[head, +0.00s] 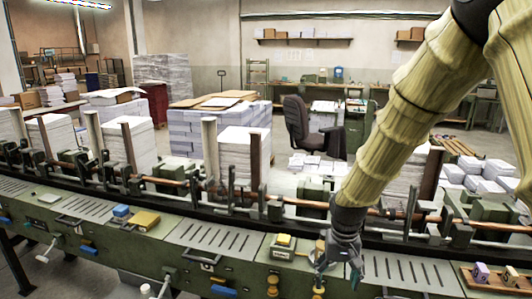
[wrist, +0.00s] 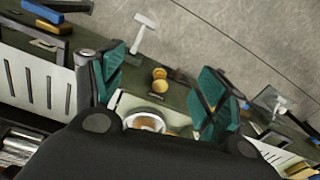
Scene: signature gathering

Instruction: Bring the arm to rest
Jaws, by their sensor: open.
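My gripper (head: 338,262) hangs at the end of my arm, over the front ledge of the long green machine (head: 190,237), right of the middle in the head view. In the wrist view my gripper (wrist: 158,92) has its two teal-padded fingers spread wide apart with nothing between them. A round white-rimmed dish (wrist: 146,121) with something tan in it lies below the fingers in the wrist view. The gripper partly hides it in the head view.
A yellow block (head: 283,240) sits left of my gripper on the ledge. A wooden tray (head: 495,279) with small pieces is at the far right. Paper stacks (head: 244,150) stand behind the rail. An office chair (head: 305,125) is further back. The floor in front is clear.

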